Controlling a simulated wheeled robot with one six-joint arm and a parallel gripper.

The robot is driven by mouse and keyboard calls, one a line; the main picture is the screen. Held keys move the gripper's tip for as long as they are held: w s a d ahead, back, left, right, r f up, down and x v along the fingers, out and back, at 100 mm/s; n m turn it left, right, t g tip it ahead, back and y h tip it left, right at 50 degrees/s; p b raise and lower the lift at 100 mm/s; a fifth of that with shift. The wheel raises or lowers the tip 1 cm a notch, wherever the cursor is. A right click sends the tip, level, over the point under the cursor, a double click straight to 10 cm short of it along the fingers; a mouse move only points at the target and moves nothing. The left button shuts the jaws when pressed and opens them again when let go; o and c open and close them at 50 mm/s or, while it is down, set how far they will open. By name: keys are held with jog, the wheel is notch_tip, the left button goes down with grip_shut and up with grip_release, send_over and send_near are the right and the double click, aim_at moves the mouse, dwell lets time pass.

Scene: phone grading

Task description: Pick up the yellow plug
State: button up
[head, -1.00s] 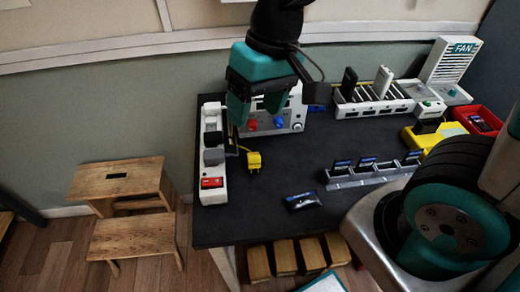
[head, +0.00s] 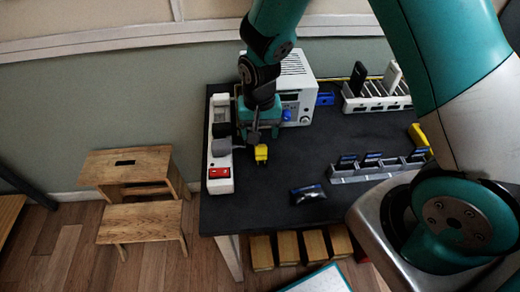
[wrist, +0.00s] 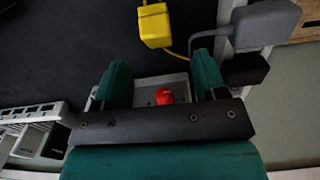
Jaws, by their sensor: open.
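The yellow plug (head: 261,153) lies on the dark tabletop, just right of the white power strip (head: 220,150). In the wrist view the yellow plug (wrist: 155,26) is beyond the fingertips, roughly in line with the gap between them. A yellow cord runs from it toward the strip. My gripper (head: 256,137) is just behind the plug in the head view, fingers pointing down. In the wrist view my gripper (wrist: 160,72) is open, its two teal fingers apart with no object held. A red knob shows between them.
The strip carries a grey plug (wrist: 265,24), a black plug (wrist: 245,70) and a red switch (head: 219,173). A white power supply box (head: 297,90) stands close behind my gripper. A dark packet (head: 307,193) lies right of the plug; tabletop between is clear.

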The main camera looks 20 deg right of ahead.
aim_at(260, 146)
jog(key=shift+s+f+p, duration=0.2)
jog(key=shift+f+p, duration=0.4)
jog(key=shift+f, duration=2.4)
jog(key=c, duration=1.1)
jog(key=shift+r, duration=0.1)
jog(key=shift+c, duration=0.2)
